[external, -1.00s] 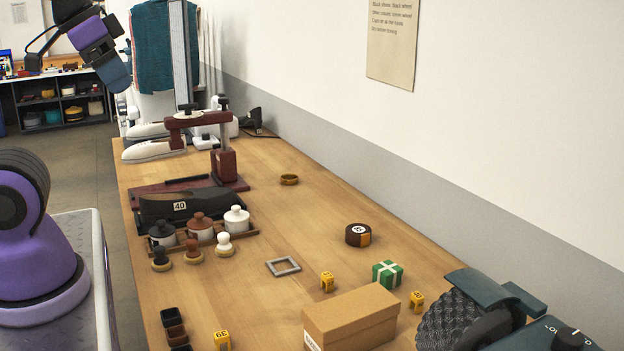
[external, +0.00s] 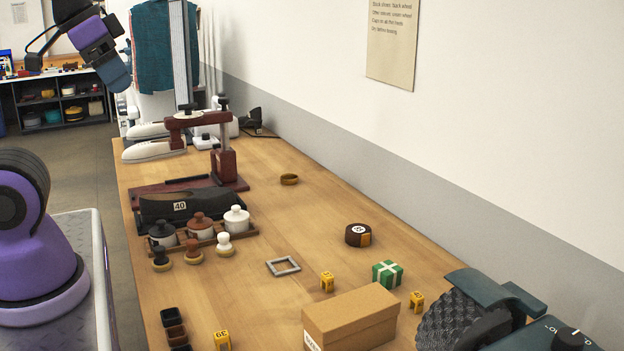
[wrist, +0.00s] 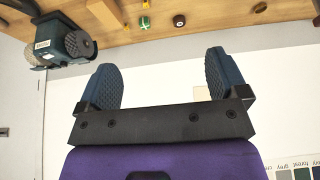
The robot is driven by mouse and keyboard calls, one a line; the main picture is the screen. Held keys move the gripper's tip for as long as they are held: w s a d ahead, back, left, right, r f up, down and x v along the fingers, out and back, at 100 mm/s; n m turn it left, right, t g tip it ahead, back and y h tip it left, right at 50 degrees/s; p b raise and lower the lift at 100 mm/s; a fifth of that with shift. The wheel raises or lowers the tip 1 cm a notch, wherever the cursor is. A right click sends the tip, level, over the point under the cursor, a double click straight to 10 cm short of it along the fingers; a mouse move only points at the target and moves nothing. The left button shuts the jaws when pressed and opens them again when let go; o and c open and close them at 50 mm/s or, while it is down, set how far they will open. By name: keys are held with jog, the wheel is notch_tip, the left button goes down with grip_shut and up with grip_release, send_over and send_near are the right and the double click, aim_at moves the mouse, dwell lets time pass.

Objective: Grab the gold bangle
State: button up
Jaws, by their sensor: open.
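The gold bangle (external: 289,179) lies flat on the wooden workbench, toward its far half, right of the dark red press. In the external view my arm reaches in at the top left and its end is high, left of the bench and well away from the bangle; the jaws are not clear there. In the wrist view my gripper (wrist: 162,80) is open and empty, its two dark ribbed fingers wide apart. A small gold round thing (wrist: 260,7) shows at the top of the wrist view, and I cannot tell whether it is the bangle.
The dark red press (external: 222,165) stands left of the bangle. Lidded pots (external: 236,219), a grey square frame (external: 283,267), a round dark box (external: 358,235), a green gift box (external: 387,273) and a cardboard box (external: 350,318) are nearer. Bench around the bangle is clear.

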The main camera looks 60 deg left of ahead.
jog(key=shift+c, duration=0.4)
jog(key=c, duration=0.9)
jog(key=shift+o, duration=0.2)
jog(key=shift+w+r, duration=0.1)
